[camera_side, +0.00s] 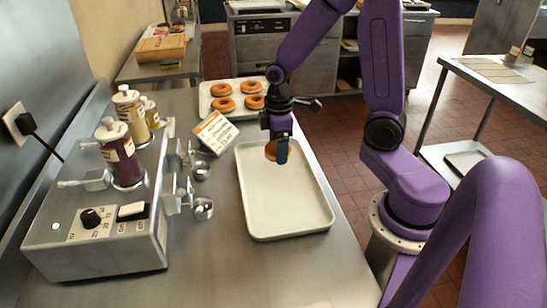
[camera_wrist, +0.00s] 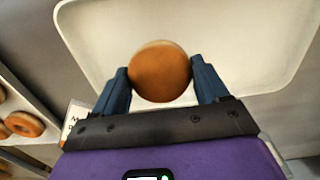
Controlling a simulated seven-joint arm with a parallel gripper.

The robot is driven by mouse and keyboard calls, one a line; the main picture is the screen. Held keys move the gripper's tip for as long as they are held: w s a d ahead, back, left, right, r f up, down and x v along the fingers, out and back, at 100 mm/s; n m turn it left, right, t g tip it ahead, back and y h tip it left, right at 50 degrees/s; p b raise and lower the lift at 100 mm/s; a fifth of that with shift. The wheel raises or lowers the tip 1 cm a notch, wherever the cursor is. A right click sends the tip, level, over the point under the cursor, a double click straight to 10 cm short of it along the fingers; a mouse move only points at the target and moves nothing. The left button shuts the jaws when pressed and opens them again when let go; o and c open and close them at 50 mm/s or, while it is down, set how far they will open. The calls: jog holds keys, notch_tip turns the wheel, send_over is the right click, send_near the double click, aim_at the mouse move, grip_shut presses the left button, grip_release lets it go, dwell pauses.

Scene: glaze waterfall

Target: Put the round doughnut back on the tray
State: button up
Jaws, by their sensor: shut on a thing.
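My gripper (camera_side: 278,152) is shut on a round brown doughnut (camera_side: 270,151), held over the far end of an empty white tray (camera_side: 285,200). In the wrist view the doughnut (camera_wrist: 160,72) sits between the two blue fingers of my gripper (camera_wrist: 160,84), showing a smooth round face with no hole visible. The empty tray (camera_wrist: 240,40) lies behind it there. I cannot tell how high the doughnut is above the tray. A second white tray (camera_side: 238,94) farther back bears several ring doughnuts, one at the wrist view's left edge (camera_wrist: 25,124).
A white and orange printed card (camera_side: 215,132) stands between the two trays, on the left. Sauce bottles (camera_side: 120,152) and a metal machine with a dial (camera_side: 100,240) line the left side. Small metal cups (camera_side: 202,208) sit beside the empty tray. The near counter is clear.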

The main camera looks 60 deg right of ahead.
aim_at(273, 169)
jog(key=shift+w+f, duration=0.7)
jog(key=shift+f, duration=0.15)
jog(key=shift+w+d+f, duration=0.1)
jog(key=shift+f, duration=1.5)
jog(key=shift+f, duration=0.15)
jog(key=o, duration=1.1)
jog(key=shift+c, duration=0.2)
